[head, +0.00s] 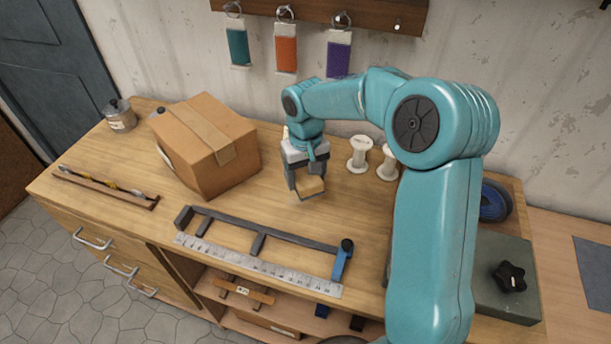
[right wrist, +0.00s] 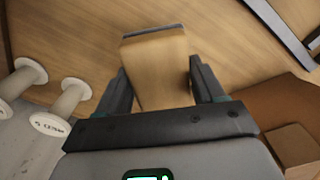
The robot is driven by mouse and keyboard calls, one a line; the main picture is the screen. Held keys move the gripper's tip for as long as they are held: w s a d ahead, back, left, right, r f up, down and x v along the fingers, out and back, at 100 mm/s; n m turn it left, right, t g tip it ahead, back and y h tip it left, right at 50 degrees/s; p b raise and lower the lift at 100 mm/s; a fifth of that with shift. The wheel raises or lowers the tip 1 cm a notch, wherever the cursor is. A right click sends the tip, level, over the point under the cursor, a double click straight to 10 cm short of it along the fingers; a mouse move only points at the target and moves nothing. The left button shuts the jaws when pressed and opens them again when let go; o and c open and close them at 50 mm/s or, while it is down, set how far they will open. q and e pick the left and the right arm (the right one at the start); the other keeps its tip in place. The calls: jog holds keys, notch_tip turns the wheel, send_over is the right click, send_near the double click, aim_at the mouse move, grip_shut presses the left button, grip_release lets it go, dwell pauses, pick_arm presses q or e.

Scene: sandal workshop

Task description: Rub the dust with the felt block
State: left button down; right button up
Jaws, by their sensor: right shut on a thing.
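My right gripper (head: 306,190) is shut on the felt block (head: 311,187), a pale wooden block, low over the middle of the workbench (head: 240,212). In the right wrist view the felt block (right wrist: 160,68) sits between the two dark fingers of my right gripper (right wrist: 158,82), with a dark grey layer along its far end. I cannot tell whether the block touches the bench top. No dust can be made out on the wood in either view. My left gripper is not in view.
A cardboard box (head: 207,143) stands left of my right gripper, and white spools (head: 360,154) stand to its right. A dark clamp-like bar (head: 265,230) and a steel ruler (head: 258,265) lie along the front edge. A tray with a thin tool (head: 105,187) lies far left.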

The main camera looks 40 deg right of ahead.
jog(key=shift+r, duration=0.25)
jog(key=shift+r+p, duration=1.15)
jog(key=shift+r, duration=0.45)
jog(key=shift+f, duration=0.1)
